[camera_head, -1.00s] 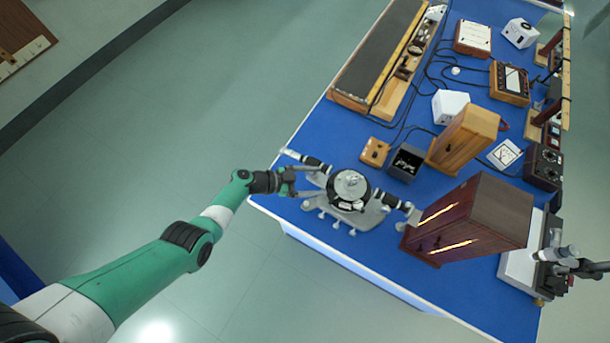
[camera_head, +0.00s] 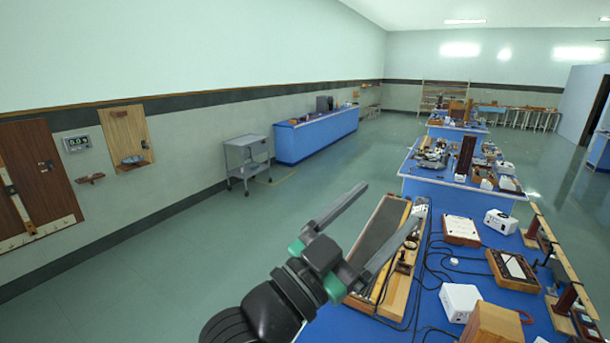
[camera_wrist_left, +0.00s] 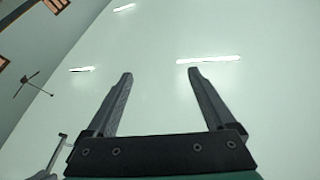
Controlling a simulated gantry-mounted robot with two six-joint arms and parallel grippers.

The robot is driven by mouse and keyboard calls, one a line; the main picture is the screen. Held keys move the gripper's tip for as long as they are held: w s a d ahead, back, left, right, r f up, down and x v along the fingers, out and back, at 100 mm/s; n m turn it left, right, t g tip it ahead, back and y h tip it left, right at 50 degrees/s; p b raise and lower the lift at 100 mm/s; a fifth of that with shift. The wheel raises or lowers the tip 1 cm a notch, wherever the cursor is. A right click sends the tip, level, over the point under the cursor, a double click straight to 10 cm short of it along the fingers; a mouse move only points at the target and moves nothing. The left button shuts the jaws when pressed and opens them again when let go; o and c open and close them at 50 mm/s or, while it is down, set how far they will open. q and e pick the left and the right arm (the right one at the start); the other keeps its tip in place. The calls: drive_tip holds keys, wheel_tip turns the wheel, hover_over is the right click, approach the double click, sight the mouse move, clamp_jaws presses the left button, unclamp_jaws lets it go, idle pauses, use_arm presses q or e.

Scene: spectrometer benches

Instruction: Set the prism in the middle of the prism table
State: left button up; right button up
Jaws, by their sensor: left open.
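My left gripper (camera_head: 388,228) is raised in front of the head camera, open and empty, with its two long grey fingers spread apart. In the left wrist view the open fingers (camera_wrist_left: 160,75) have nothing between them and point toward the ceiling. The prism and the prism table do not show in either view now. My right gripper does not show.
The near blue bench (camera_head: 350,325) carries a long wooden apparatus (camera_head: 375,250), a white box (camera_head: 459,302), a wooden box (camera_head: 492,325), a meter (camera_head: 513,268) and cables. A grey trolley (camera_head: 246,160) stands by the wall. The floor at left is clear.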

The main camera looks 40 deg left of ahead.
use_arm(q)
drive_tip(key=s+r+n+t+y, duration=0.2)
drive_tip(key=s+r+n+t, duration=0.2)
drive_tip(key=s+r, duration=0.8)
drive_tip(key=shift+s+a+r+n+t+y, duration=0.15)
drive_tip(key=shift+s+a+n+t+y, duration=0.2)
drive_tip(key=shift+s+t, duration=0.5)
drive_tip(key=shift+r, duration=0.15)
wheel_tip(320, 180, up, 9)
drive_tip(key=p, duration=0.9)
wheel_tip(320, 180, down, 40)
drive_tip(key=b, duration=4)
drive_tip(key=shift+f, duration=0.25)
drive_tip(key=shift+d, duration=0.1)
